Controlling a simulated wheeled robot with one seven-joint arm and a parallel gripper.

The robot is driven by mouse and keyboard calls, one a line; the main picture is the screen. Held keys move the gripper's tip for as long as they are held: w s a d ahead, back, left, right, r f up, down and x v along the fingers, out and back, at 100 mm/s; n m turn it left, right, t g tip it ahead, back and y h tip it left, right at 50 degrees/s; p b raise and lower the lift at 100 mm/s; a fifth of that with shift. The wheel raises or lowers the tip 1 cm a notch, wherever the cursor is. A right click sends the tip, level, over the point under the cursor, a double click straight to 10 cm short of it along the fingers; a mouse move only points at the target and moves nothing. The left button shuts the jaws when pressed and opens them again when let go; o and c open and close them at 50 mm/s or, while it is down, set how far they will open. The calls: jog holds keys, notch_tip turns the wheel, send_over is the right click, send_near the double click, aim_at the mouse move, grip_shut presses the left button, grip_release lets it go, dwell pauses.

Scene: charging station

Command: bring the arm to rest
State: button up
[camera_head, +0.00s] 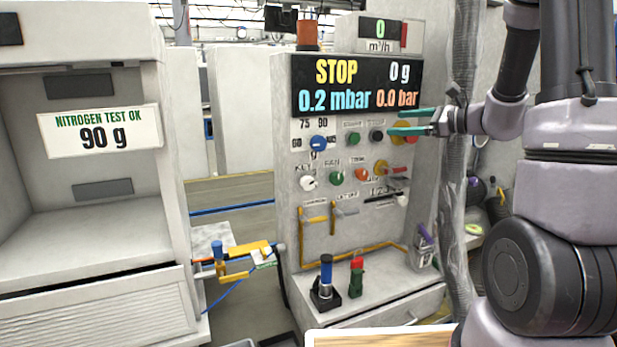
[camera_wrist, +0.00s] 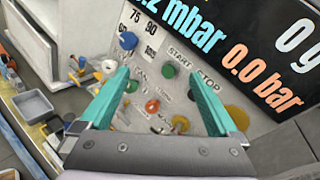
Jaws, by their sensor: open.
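My gripper (camera_head: 395,121) has two teal fingers and reaches from the right toward the front of the charging station's control panel (camera_head: 345,235). Its fingers are apart with nothing between them. My arm is bent at the right side of the head view.
The display (camera_head: 357,86) reads STOP, 0 g, 0.2 mbar and 0.0 bar. A cabinet at left bears a sign (camera_head: 98,131) reading NITROGEN TEST OK, 90 g. A blue-topped coupling (camera_head: 325,285) and a red-green one (camera_head: 356,277) stand on the ledge. A corrugated hose (camera_head: 455,215) hangs near my arm.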

jog(key=s+a+r+n+g+h, duration=0.25)
jog(key=s+a+n, duration=0.2)
jog(key=s, duration=0.45)
jog(key=s+a+r+n+g+h, duration=0.1)
jog(key=s+a+n+g, duration=0.25)
jog(key=s+n, duration=0.35)
jog(key=s+d+r+n+t+h, duration=0.2)
jog(key=s+d+n+h, duration=0.3)
jog(key=s, duration=0.4)
jog(key=shift+s+d+t+h, duration=0.15)
jog(key=shift+d+t+h, duration=0.35)
jog(key=shift+d+h, duration=0.45)
jog(key=shift+a+n, duration=0.1)
jog(key=shift+n, duration=0.15)
dwell(1.4)
